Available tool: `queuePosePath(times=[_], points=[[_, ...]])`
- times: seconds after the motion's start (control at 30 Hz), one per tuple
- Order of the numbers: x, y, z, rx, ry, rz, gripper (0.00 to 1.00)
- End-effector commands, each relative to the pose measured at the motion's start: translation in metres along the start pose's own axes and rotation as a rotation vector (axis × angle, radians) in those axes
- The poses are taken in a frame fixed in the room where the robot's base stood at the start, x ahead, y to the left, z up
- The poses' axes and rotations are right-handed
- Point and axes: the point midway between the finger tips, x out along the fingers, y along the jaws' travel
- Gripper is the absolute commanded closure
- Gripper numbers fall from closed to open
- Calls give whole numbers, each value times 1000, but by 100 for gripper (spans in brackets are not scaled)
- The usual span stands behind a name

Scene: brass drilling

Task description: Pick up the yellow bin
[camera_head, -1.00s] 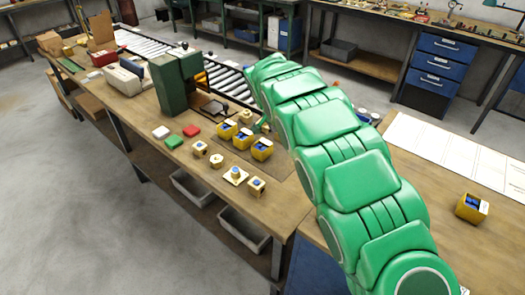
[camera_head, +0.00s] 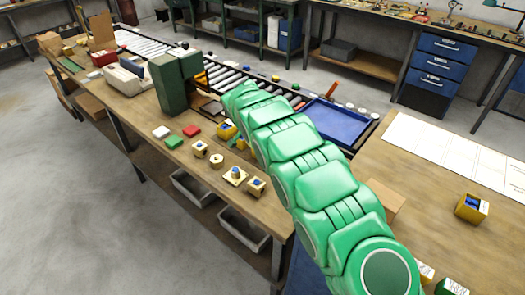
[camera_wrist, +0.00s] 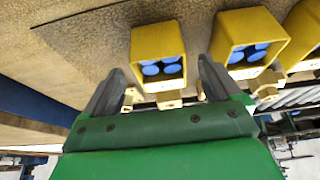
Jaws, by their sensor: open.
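In the wrist view, a yellow bin (camera_wrist: 157,38) holding several blue round pieces lies ahead of my gripper (camera_wrist: 161,66), in line with the gap between the fingers. The fingers are apart, with nothing held between them. A second yellow bin (camera_wrist: 248,22) with blue pieces is just right of the right finger, and a third (camera_wrist: 303,30) is cut off at the right edge. In the head view, one yellow bin (camera_head: 226,130) shows beside my green arm, which hides most of the bin group and my fingers. Another yellow bin (camera_head: 472,208) stands apart on the right bench.
Several brass parts (camera_head: 235,176) stand along the bench's front edge, near green, red and white blocks. A dark green machine (camera_head: 176,82) stands left of my arm. A blue tray (camera_head: 337,121) and roller conveyor (camera_head: 235,82) lie behind. White sheets (camera_head: 445,150) cover part of the right bench.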

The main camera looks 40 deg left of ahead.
Motion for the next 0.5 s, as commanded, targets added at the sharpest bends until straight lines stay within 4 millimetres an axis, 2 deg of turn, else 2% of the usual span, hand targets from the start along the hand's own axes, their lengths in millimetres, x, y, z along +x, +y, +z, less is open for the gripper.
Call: queuePosePath(times=[0.3,0.5], points=[[38,0,-2,0,-3,1,8],[44,-1,-3,0,0,-1,8]])
